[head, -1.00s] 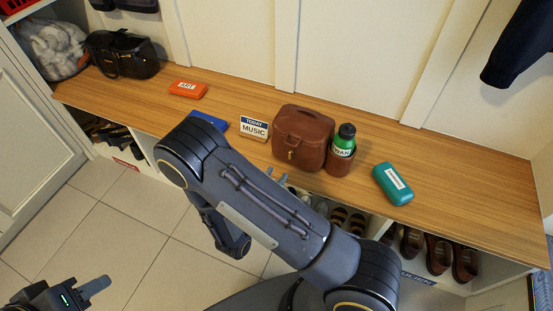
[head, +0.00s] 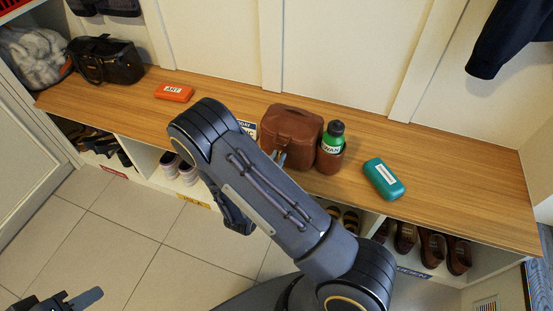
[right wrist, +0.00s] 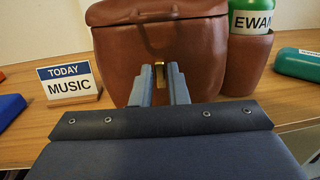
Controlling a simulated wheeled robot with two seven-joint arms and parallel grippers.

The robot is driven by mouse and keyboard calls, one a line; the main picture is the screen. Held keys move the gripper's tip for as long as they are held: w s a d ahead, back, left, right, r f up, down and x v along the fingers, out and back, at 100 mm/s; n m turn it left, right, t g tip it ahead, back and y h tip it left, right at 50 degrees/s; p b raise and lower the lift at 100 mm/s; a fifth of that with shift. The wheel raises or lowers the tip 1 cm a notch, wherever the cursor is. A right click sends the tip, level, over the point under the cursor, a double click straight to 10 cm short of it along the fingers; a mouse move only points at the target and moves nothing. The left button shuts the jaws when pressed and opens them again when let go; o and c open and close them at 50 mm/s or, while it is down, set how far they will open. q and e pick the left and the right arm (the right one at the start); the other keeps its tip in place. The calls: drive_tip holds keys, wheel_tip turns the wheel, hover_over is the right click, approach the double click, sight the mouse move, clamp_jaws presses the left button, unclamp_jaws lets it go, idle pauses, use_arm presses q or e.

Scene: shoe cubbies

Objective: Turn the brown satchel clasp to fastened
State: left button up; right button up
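The brown satchel (head: 294,123) stands upright on the wooden bench, and also fills the middle of the right wrist view (right wrist: 200,62). Its small brass clasp (right wrist: 159,75) is on the front, looking upright. My right gripper (right wrist: 160,70) is in front of the satchel, one finger on each side of the clasp with a narrow gap between them. I cannot tell whether the fingers touch the clasp. In the head view the right fingertips (head: 279,158) are at the satchel's lower front. My left gripper (head: 75,302) is at the bottom left over the floor, partly cut off.
The green bottle (head: 333,138) stands in a brown holder at the satchel's right. A MUSIC sign (right wrist: 69,80) is at its left. A teal case (head: 383,179), an orange ART box (head: 174,92) and a black bag (head: 106,61) are also on the bench. Shoes fill cubbies below.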

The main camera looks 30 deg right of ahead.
clamp_jaws()
drive_tip(key=shift+m, duration=0.3)
drive_tip(key=m+b, duration=0.3)
drive_tip(key=m, duration=0.1)
drive_tip(key=shift+f, duration=0.2)
drive_tip(key=m+b, duration=0.3)
drive_tip(key=m, duration=0.1)
drive_tip(key=shift+s+f+m+b, duration=0.1)
drive_tip(key=shift+m+b, duration=0.3)
drive_tip(key=m+b, duration=0.6)
drive_tip(key=shift+f, duration=0.1)
drive_tip(key=shift+m+b, duration=1.2)
drive_tip(key=shift+m, duration=0.1)
drive_tip(key=shift+r, duration=0.2)
